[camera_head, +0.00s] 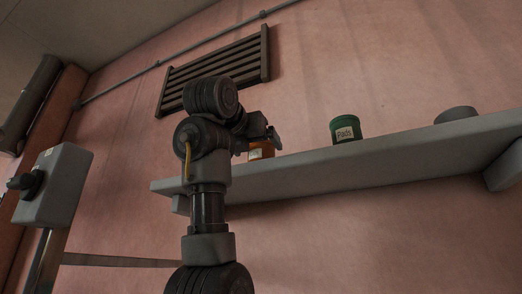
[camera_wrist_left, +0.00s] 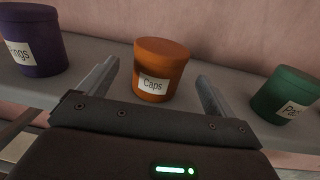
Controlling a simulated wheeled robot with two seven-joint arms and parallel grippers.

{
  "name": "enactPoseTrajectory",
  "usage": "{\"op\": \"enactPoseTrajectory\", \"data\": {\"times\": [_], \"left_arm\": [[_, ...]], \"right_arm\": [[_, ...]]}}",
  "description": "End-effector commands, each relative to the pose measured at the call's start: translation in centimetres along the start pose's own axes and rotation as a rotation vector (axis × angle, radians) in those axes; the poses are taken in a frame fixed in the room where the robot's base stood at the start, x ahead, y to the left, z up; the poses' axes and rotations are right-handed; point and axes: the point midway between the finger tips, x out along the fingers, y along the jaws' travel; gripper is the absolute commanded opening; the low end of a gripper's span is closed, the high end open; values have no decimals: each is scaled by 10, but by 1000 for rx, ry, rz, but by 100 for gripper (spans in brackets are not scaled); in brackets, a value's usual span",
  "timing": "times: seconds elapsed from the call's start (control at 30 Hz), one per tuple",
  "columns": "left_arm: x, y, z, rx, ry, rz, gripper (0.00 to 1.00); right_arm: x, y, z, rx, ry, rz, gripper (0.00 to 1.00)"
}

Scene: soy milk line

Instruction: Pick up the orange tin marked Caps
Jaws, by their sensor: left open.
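The orange tin marked Caps (camera_wrist_left: 161,66) stands upright on the grey shelf, with its white label facing the left wrist camera. In the head view the orange tin (camera_head: 262,151) is partly hidden behind my left gripper. My left gripper (camera_wrist_left: 157,90) is open, with one finger on each side of the tin's front in the wrist view. I cannot tell how far the tin is between the fingers; no contact shows. In the head view the left gripper (camera_head: 272,137) is at shelf height beside the tin. My right gripper is not in view.
A green tin marked Pads (camera_head: 346,129) stands to the right on the shelf (camera_head: 330,172). A purple tin (camera_wrist_left: 32,42) stands left of the orange one. A grey round object (camera_head: 455,114) is farther right. A slatted vent (camera_head: 215,68) is on the pink wall. A grey control box (camera_head: 53,186) stands at left.

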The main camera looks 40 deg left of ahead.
Motion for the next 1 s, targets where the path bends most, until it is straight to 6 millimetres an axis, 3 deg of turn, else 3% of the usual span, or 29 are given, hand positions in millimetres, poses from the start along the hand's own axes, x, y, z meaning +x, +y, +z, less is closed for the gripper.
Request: {"op": "enactPoseTrajectory", "data": {"times": [0.03, 0.2, 0.47, 0.87, 1.0], "left_arm": [[10, 1, 5, 0, 4, 2, 91], [27, 0, 2, 1, 2, 1, 91], [29, 0, 0, 0, 0, 0, 91], [29, 0, 0, 0, 2, 0, 40], [29, 0, 0, 0, 2, 0, 37]], "right_arm": [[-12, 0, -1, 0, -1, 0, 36], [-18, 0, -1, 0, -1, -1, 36], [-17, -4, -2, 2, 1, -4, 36], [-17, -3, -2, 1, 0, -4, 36], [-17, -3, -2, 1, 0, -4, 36]]}}
